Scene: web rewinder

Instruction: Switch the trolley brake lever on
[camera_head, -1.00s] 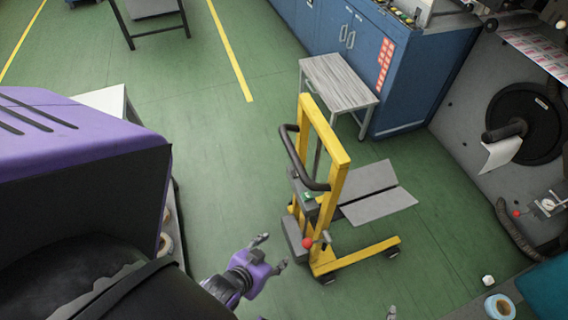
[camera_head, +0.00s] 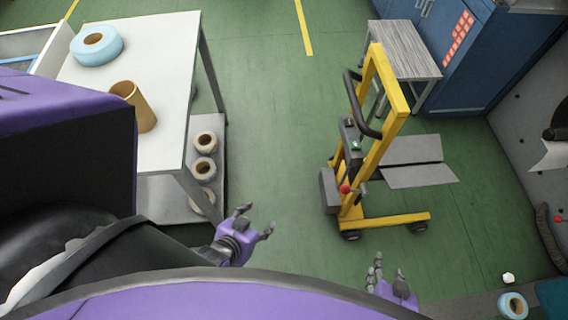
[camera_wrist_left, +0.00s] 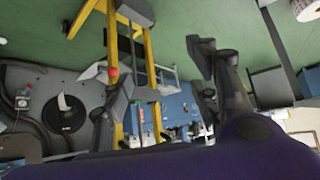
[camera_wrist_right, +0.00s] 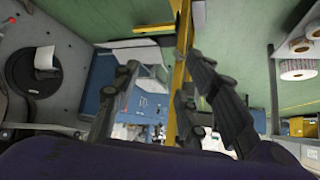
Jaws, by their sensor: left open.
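The yellow trolley (camera_head: 392,85) stands upright on the green floor, right of centre in the head view. A red ball knob (camera_head: 344,188), seemingly the brake lever's end, sits low on its near side beside a grey box. The knob also shows in the left wrist view (camera_wrist_left: 113,73). My left gripper (camera_head: 256,220) is open and empty, left of the trolley and apart from it. My right gripper (camera_head: 388,267) is open and empty, below the trolley's foot in the picture. The trolley's yellow post shows behind its fingers in the right wrist view (camera_wrist_right: 181,75).
A white table (camera_head: 170,60) with a blue roll (camera_head: 96,44), a brown tube (camera_head: 133,106) and rolls on a lower shelf stands at left. A small grey table (camera_head: 405,50) and blue cabinet are behind the trolley. Floor between white table and trolley is clear.

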